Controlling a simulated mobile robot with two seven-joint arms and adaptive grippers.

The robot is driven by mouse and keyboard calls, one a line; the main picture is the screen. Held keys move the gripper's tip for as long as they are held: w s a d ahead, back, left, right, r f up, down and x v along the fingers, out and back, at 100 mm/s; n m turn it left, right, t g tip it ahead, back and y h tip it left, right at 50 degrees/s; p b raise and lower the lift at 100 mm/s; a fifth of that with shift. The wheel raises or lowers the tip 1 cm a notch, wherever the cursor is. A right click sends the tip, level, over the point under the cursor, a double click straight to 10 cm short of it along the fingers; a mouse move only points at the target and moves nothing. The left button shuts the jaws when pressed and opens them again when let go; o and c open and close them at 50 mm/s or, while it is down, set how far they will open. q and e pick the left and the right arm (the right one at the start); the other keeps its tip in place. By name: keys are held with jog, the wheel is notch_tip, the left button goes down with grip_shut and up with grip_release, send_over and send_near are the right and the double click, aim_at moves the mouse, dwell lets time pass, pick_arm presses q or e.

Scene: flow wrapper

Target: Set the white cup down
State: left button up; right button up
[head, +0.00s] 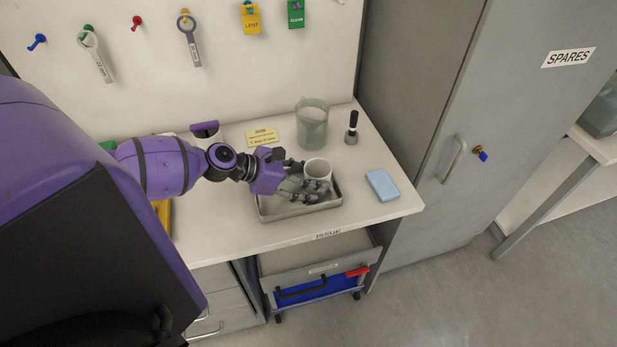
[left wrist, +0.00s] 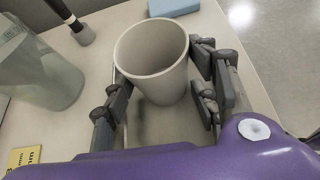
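The white cup (head: 317,168) stands upright at the steel tray (head: 265,210) on the bench. In the left wrist view the cup (left wrist: 160,75) is between the fingers, its mouth open and empty. Whether the cup's base touches the tray floor is hard to tell. My right gripper is not in view.
A grey cabinet (head: 470,130) bounds the right side.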

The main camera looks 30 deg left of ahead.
pick_arm(q)
jog(key=shift+o, duration=0.8)
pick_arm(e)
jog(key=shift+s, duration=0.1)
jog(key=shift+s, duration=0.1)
pick_arm(q)
jog(key=shift+r, duration=0.2)
jog(key=shift+s+a+r, duration=0.1)
jog(key=shift+s+a, duration=0.1)
jog(key=shift+s, duration=0.05)
jog(key=p+v, duration=0.1)
jog(key=v, duration=1)
jog(key=shift+r, duration=0.15)
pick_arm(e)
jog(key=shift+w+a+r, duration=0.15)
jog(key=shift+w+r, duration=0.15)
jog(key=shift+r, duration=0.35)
pick_arm(q)
jog(key=shift+s, duration=0.1)
